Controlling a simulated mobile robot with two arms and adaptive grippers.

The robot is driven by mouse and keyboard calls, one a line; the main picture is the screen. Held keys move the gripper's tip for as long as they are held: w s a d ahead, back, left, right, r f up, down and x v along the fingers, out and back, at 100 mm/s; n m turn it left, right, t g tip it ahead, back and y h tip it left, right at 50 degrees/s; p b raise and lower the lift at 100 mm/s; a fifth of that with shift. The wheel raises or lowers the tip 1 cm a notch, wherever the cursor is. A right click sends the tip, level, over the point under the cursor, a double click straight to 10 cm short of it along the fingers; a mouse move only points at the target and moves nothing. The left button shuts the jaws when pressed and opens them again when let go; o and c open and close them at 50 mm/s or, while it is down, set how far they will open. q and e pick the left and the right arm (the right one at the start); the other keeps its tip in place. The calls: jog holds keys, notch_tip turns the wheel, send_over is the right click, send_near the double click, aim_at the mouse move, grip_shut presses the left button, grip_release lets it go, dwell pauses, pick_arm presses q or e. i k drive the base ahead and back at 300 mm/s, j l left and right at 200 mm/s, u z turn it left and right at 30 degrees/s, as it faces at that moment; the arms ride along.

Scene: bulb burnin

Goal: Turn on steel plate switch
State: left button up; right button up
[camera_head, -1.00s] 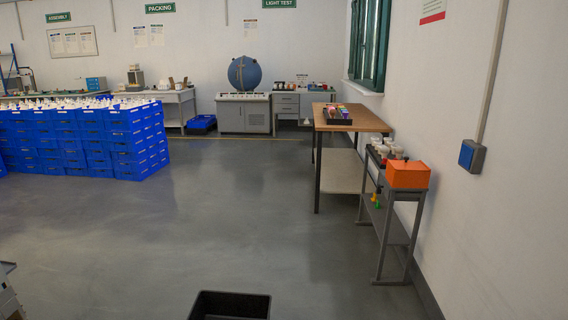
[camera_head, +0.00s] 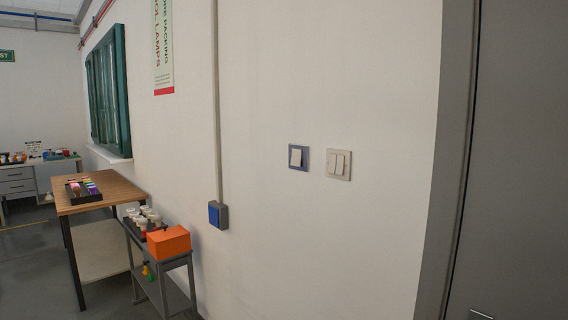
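Two switches are on the white wall, right of the middle. The left one (camera_head: 298,157) has a blue-grey, steel-like plate with one white rocker. The right one (camera_head: 339,164) has a pale plate with two white rockers. They sit side by side with a small gap. I cannot tell from here whether any rocker is on or off. Neither of my grippers is in view.
A blue box (camera_head: 218,214) on a conduit is lower left of the switches. A grey stand (camera_head: 163,271) with an orange box (camera_head: 169,242) is against the wall; a wooden table (camera_head: 104,191) is behind. A grey door (camera_head: 510,170) is at right. Wall below the switches is clear.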

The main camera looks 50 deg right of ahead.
aim_at(296, 154)
jog(key=z, duration=1.55)
